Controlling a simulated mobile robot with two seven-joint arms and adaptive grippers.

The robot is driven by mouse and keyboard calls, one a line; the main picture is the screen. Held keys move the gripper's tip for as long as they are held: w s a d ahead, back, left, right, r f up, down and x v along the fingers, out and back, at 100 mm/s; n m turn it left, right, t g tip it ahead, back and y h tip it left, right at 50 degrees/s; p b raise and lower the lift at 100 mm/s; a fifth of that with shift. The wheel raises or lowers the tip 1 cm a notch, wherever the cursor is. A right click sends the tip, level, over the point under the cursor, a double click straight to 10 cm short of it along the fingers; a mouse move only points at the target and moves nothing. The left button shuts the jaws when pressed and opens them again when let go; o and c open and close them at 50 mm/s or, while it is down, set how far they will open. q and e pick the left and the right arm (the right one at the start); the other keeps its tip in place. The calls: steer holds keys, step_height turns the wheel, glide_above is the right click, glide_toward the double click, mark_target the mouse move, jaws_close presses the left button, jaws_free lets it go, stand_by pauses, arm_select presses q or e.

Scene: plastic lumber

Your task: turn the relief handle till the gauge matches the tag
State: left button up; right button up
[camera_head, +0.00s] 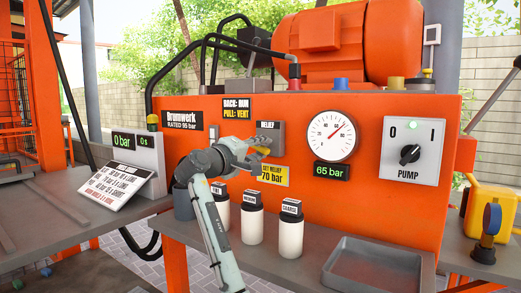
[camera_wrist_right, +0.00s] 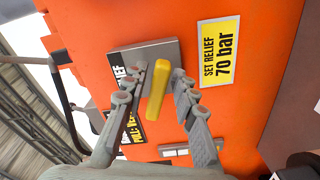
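The yellow relief handle (camera_head: 264,151) sits on a grey plate labelled RELIEF (camera_head: 278,133) on the orange panel. My right gripper (camera_head: 250,153) is at the handle and partly hides it. In the right wrist view, the open fingers of my right gripper (camera_wrist_right: 160,80) stand on either side of the yellow handle (camera_wrist_right: 157,92), with a gap at the left finger; contact at the right finger is unclear. The round gauge (camera_head: 332,136) has a red needle, and the display below (camera_head: 331,172) reads 65 bar. The yellow tag (camera_head: 274,175) reads SET RELIEF 70 bar. My left gripper is out of view.
A pump switch (camera_head: 410,152) is right of the gauge. Several labelled white canisters (camera_head: 291,231) stand on the bench below my right arm, beside an empty grey tray (camera_head: 375,268). A display box (camera_head: 136,160) reading 0 bar and 0 s stands at left.

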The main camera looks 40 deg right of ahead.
stand_by(0.3)
steer(key=v, duration=1.2)
steer(key=shift+s, duration=0.1)
